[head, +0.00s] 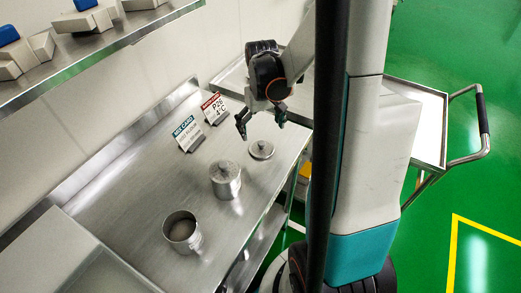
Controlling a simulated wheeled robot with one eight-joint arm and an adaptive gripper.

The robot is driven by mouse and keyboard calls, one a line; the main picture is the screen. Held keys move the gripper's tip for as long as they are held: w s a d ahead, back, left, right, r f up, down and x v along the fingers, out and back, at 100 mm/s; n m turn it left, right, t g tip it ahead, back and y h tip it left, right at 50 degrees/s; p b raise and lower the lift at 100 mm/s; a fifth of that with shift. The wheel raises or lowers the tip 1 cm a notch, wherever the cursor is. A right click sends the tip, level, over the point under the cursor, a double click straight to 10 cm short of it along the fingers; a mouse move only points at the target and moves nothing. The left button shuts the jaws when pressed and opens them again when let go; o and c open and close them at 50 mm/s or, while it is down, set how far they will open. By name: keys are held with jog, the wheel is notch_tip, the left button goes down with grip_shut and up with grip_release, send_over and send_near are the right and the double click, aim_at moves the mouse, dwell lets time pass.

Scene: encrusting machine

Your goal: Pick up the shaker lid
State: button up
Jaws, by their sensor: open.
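A round metal lid (261,150) with a small knob lies flat on the steel table (137,220), near its right edge. I take it for the shaker lid. A metal canister (226,182) with a domed, knobbed top stands upright left of and nearer than the lid. My gripper (261,121) is open and empty, fingers pointing down. It appears above and slightly behind the lid, apart from it. The exact height gap is hard to tell.
A shelf (110,40) with blue-topped items is at upper left. A cart (431,125) stands at right. The table's left middle is clear.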

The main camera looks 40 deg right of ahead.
aim_at(261, 142)
jog(key=shift+s+a+f+b, duration=0.1)
jog(key=shift+f+b, duration=1.4)
jog(key=shift+f, duration=2.05)
jog(key=shift+r, duration=0.1)
jog(key=shift+s, duration=0.1)
jog(key=c, duration=1.4)
jog(key=shift+c, duration=0.2)
